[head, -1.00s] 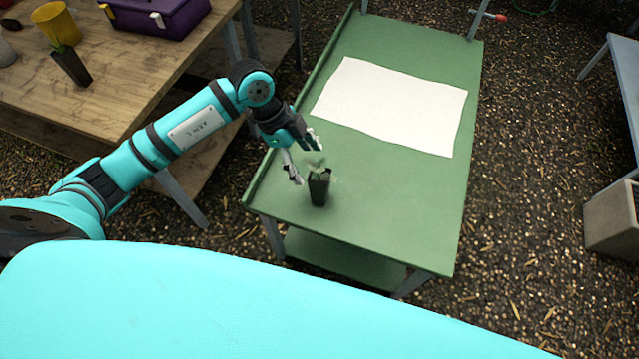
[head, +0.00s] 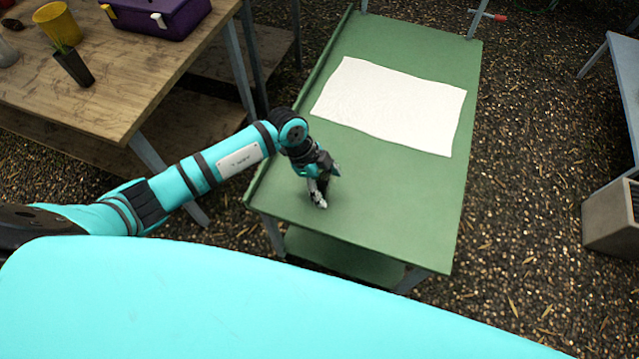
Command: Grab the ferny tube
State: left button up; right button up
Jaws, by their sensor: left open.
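My left gripper (head: 318,192) is open and points down, low over the near left part of the green table (head: 390,205). The dark tube with the feathery plant, seen there a second ago, is now hidden or nearly hidden by the gripper. I cannot tell whether the fingers are around it or touching it. Another dark tube (head: 74,68) with thin, upright, grass-like leaves stands on the wooden table (head: 125,85) at upper left. My right gripper is not in view.
A white sheet (head: 392,105) lies on the far half of the green table, which is otherwise bare. A yellow pot (head: 57,24) and a purple case (head: 155,15) stand on the wooden table. A grey planter (head: 610,218) is at far right.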

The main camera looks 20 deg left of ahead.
pick_arm(q)
jog(key=c, duration=1.5)
jog(key=shift+o, duration=0.2)
jog(key=shift+r, duration=0.1)
